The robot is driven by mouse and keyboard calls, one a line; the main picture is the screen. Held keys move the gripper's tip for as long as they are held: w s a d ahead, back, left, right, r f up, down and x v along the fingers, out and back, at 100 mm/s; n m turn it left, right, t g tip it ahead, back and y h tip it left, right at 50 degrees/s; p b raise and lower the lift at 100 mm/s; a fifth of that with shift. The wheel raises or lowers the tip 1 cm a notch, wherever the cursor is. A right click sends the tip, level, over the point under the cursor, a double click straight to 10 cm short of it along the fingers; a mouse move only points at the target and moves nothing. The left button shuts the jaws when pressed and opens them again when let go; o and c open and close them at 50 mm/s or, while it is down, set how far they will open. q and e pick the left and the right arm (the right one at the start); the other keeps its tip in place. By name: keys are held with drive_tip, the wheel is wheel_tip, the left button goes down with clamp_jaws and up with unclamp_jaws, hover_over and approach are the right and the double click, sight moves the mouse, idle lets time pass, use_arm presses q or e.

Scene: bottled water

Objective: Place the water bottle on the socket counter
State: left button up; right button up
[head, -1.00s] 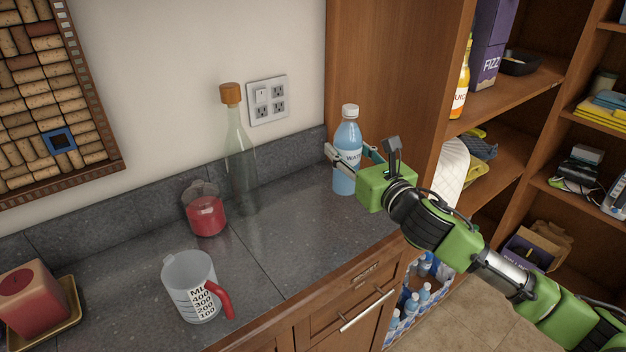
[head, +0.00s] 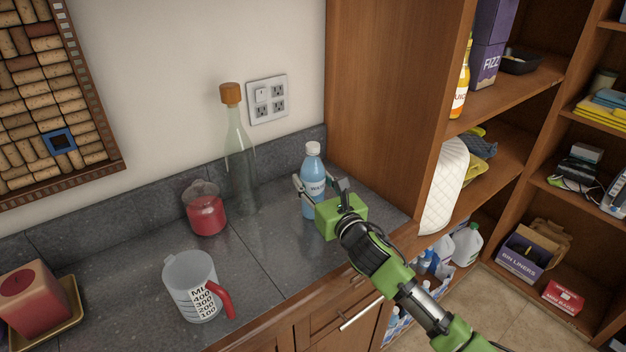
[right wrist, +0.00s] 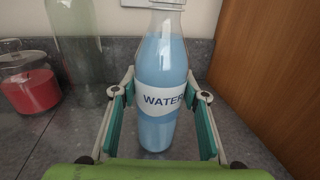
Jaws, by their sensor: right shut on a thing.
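The water bottle (head: 313,171) is blue with a white cap and a "WATER" label. It is upright over the right part of the dark grey socket counter (head: 272,244), near the wall socket plate. My right gripper (head: 318,194) is shut on the bottle, with a finger on each side of it. In the right wrist view the bottle (right wrist: 160,75) stands between the teal finger pads, and its base shows close to the counter surface. I cannot tell whether the base touches the counter. My left gripper is not in view.
A tall clear glass bottle (head: 240,160) and a red jar (head: 206,212) stand left of the water bottle. A measuring cup (head: 192,285) and a red candle (head: 34,296) are nearer. A wooden cabinet side (head: 380,110) bounds the right. Counter between cup and gripper is clear.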

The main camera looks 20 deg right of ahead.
drive_tip(key=shift+r, duration=0.1)
drive_tip(key=o, duration=1.1)
drive_tip(key=shift+f, duration=0.2)
drive_tip(key=shift+c, duration=0.2)
drive_tip(key=o, duration=0.4)
drive_tip(key=shift+o, duration=0.2)
drive_tip(key=shift+r, duration=0.15)
drive_tip(key=s+d+b, duration=0.1)
drive_tip(key=s+d, duration=0.1)
drive_tip(key=s, duration=1)
drive_tip(key=shift+b, duration=0.4)
